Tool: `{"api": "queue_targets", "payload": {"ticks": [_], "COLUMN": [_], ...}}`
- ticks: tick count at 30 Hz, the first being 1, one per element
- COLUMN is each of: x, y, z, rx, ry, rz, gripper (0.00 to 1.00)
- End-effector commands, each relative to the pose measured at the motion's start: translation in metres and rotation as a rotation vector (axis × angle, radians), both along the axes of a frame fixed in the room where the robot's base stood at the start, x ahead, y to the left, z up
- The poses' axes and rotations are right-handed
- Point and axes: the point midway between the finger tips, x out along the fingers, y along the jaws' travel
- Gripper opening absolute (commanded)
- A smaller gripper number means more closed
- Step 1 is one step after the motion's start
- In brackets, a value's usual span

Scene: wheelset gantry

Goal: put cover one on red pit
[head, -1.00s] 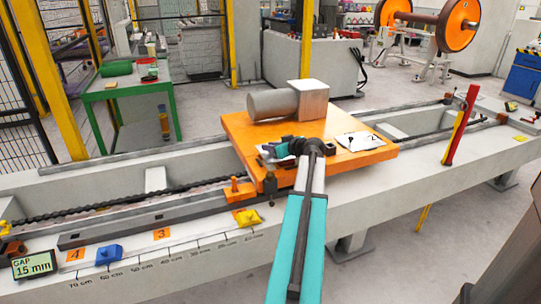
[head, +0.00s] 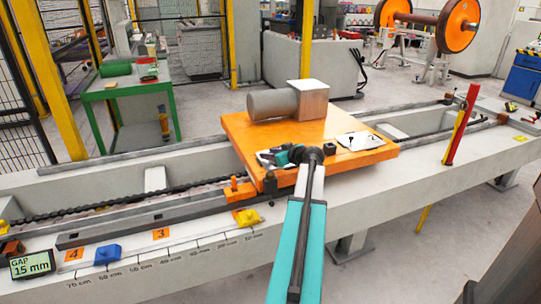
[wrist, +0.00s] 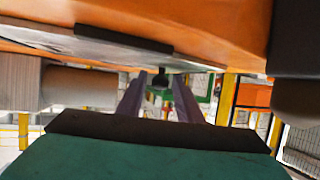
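Two white plates lie on the orange carriage (head: 305,170). The right plate (head: 362,141) has a dark mark and a dark block at its left end. The left plate (head: 265,154) is mostly hidden by my gripper (head: 264,159). I cannot read which is cover one. In the wrist view, the two purple fingers of my gripper (wrist: 158,98) are apart. A dark knob (wrist: 160,79) shows between them, without clear contact. A white plate (wrist: 55,43) with a dark bar lies against the orange surface there. I cannot make out a red pit.
A grey cylinder with a box-shaped end (head: 275,104) stands on the carriage behind my gripper. A blue block (head: 107,255) and yellow block (head: 247,219) sit on the front beam near orange number tags. A red and yellow post (head: 459,125) rises at right.

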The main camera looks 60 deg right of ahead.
Motion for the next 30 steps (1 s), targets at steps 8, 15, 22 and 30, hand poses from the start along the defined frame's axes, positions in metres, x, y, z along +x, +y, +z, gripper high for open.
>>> {"api": "queue_targets", "payload": {"ticks": [8,15,22,30], "x": [0.000,0.000,-0.023,-0.061], "y": [0.000,0.000,0.009,0.021], "z": [0.000,0.004,0.013,0.029], "rx": [0.000,0.000,-0.001,0.000], "ry": [0.000,0.000,-0.001,-0.001], "rz": [0.000,0.000,-0.001,-0.002], "gripper": [0.37,0.37,0.37,0.37]}}
